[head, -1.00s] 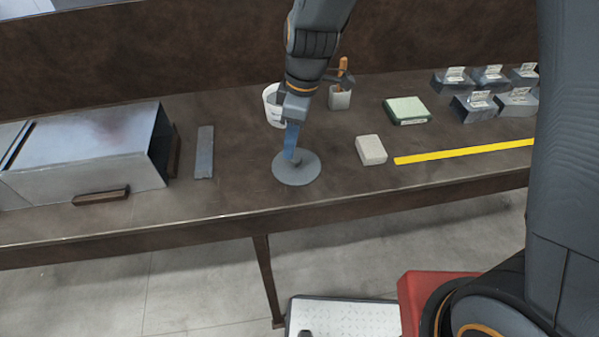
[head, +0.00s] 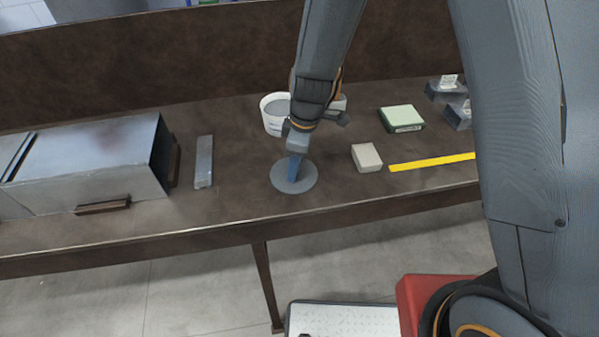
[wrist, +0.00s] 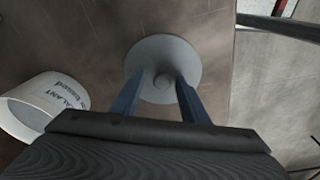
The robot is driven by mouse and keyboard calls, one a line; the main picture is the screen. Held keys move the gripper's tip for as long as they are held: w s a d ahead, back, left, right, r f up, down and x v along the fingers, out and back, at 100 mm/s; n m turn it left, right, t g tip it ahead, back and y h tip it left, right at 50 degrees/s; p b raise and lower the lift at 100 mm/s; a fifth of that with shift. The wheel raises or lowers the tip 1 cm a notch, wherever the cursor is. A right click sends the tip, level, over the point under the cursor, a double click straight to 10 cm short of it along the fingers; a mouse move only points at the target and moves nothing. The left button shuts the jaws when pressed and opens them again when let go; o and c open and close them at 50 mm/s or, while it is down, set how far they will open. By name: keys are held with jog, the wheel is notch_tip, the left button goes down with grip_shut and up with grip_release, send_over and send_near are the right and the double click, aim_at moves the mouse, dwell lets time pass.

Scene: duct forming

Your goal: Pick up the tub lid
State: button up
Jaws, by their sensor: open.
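The tub lid (head: 308,182) is a flat grey disc lying on the brown bench near its front edge. In the wrist view the lid (wrist: 163,54) shows a small round knob (wrist: 162,82) at its middle. My gripper (head: 293,178) points down over the lid. In the wrist view its two blue fingers (wrist: 160,88) are apart, one on each side of the knob, with nothing held. I cannot tell whether the fingertips touch the lid. The white tub (head: 272,117) stands open behind the lid; it also shows at the left of the wrist view (wrist: 35,105).
A pale block (head: 367,157) lies right of the lid, with a yellow strip (head: 430,162) beyond it. A grey metal strip (head: 204,162) and a large sheet-metal duct (head: 90,165) lie to the left.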

grip_shut()
jog(key=shift+r, duration=0.1)
